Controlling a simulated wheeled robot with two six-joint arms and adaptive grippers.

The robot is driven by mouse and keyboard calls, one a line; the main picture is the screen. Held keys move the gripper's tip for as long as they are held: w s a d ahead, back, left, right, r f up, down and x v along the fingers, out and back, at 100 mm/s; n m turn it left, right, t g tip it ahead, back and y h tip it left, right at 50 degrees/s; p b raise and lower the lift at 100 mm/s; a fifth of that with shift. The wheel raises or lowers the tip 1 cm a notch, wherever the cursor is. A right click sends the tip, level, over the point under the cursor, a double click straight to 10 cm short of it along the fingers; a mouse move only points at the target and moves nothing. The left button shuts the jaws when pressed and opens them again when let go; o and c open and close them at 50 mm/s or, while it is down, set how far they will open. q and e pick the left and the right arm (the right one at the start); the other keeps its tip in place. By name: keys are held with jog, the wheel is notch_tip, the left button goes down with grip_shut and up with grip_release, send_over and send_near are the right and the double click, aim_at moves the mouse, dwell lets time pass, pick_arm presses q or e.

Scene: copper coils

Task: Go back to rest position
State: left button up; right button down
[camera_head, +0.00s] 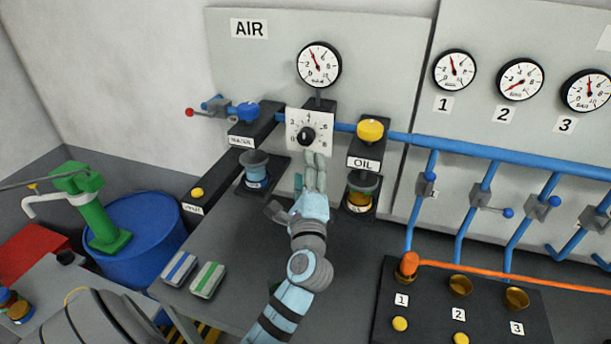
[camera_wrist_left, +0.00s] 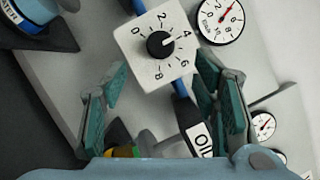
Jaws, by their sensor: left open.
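My left gripper (camera_head: 315,160) is in front of the AIR panel, just below the white square dial plate (camera_head: 297,119) with its black knob (camera_head: 306,136). In the left wrist view, the two green-padded fingers of the left gripper (camera_wrist_left: 162,68) stand wide apart with nothing between their pads. The knob (camera_wrist_left: 160,45) lies beyond the fingertips, and its white mark points near the 4. I see no contact between fingers and knob. My right gripper is in neither view.
A WATER unit (camera_head: 255,168) stands left of the arm and an OIL unit (camera_head: 363,190) close on its right. A blue pipe (camera_head: 460,150) runs right. A black block (camera_head: 440,290) with an orange hose (camera_head: 490,277) is at lower right. Two small boxes (camera_head: 207,279) lie on the table.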

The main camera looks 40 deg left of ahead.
pick_arm(q)
jog(key=shift+v, duration=1.15)
jog(key=shift+w, duration=0.1)
